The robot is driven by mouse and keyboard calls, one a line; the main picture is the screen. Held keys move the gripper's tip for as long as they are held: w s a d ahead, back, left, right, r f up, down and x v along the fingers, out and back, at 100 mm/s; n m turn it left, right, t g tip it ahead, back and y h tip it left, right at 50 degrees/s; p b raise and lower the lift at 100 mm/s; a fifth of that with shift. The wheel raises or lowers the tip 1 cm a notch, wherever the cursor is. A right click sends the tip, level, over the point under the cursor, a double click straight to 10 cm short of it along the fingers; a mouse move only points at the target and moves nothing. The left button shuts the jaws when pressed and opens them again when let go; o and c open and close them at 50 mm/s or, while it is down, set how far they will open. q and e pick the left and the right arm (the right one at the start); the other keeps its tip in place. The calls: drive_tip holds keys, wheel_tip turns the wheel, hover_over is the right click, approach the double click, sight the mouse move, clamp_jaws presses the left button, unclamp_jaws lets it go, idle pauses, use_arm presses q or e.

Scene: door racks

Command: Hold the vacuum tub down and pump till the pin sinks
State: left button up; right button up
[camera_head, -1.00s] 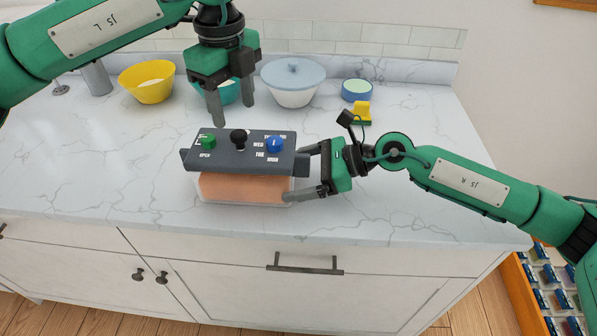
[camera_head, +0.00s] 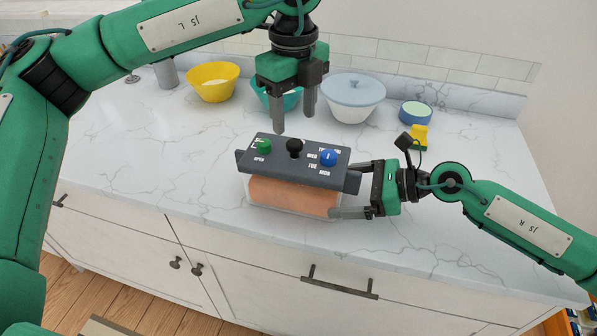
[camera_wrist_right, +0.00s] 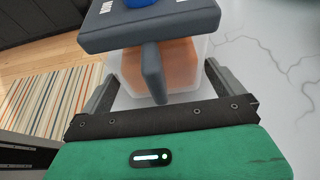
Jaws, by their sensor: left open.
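The vacuum tub (camera_head: 290,192) is a clear box with orange contents and a dark grey lid (camera_head: 272,154). It stands upright on the counter. The lid carries a green button (camera_head: 264,146) by the word OPEN, a black knob (camera_head: 294,147) in the middle and a blue dial (camera_head: 328,157) by weekday letters. I cannot tell which part is the pin. My left gripper (camera_head: 294,121) is open and empty, pointing down above the knob. My right gripper (camera_head: 358,190) has its fingers along both sides of the tub's right end; the right wrist view shows the tub (camera_wrist_right: 180,75) between them.
Behind the tub stand a yellow bowl (camera_head: 212,82), a teal bowl (camera_head: 288,101) partly hidden by my left gripper, a lidded white bowl (camera_head: 352,100), a small blue bowl (camera_head: 416,112) and a yellow item (camera_head: 419,134). The counter (camera_head: 160,165) left of the tub is clear.

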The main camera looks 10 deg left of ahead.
drive_tip(key=shift+d, duration=0.1)
drive_tip(key=v, duration=1.2)
drive_tip(key=shift+w, duration=0.1)
